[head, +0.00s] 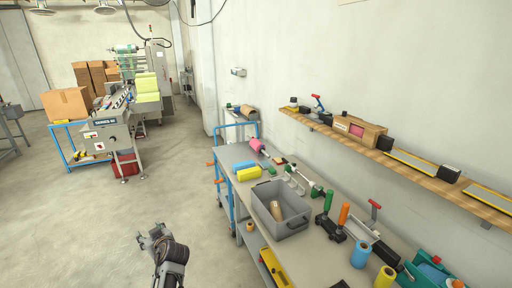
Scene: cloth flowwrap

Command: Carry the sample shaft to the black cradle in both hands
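Several long items lie on the grey workbench (233,172), and I cannot tell for sure which is the sample shaft. A rod with a pink roll (257,146) lies at the bench's far end. A thin metal piece with a dark green end (316,190) lies behind the grey bin. A black stand (329,229), possibly the cradle, is right of the bin, by upright green and orange handles. My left gripper (149,236) is over the floor, left of the bench, apart from everything; its fingers look spread and empty. My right gripper is not visible.
A grey bin (267,217) with a brown item stands on the bench. A wooden wall shelf (405,168) hangs above the bench. A machine (113,130) and cardboard boxes stand far left. The floor between is clear.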

